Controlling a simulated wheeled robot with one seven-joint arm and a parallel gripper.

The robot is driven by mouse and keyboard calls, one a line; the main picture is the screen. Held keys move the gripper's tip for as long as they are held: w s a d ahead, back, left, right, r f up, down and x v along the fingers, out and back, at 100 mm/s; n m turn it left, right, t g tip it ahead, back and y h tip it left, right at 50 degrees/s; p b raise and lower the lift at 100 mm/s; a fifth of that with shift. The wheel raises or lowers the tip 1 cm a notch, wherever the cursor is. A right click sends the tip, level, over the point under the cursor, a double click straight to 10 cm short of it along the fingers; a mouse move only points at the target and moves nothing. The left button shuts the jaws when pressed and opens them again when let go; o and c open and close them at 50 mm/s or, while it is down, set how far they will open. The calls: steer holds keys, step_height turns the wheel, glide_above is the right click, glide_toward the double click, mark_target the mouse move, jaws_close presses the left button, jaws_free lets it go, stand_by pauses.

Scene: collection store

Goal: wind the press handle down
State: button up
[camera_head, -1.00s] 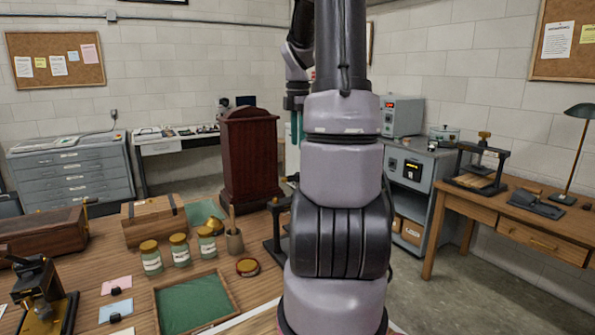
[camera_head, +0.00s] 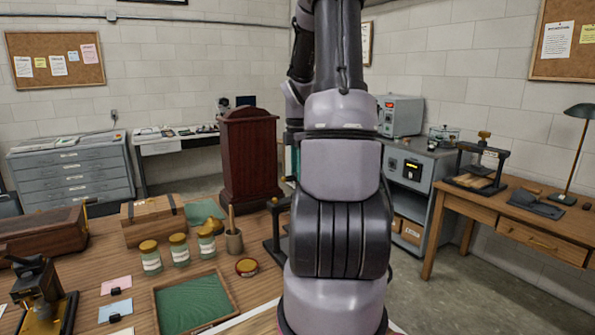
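A small press (camera_head: 481,165) stands on the wooden side desk at the right. It has a dark frame, a flat base with light wooden boards and a central screw. Its brass-coloured handle (camera_head: 484,135) sits at the top of the screw, above the crossbar. My arm rises through the middle of the view, well to the left of this press. My gripper does not show; the end of my arm is hidden behind its own links.
A worktable with jars (camera_head: 180,250) and a green-lined tray (camera_head: 192,305) lies left. Floor shows at lower right.

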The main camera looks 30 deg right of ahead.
jaws_close()
steer(key=shift+m, duration=0.5)
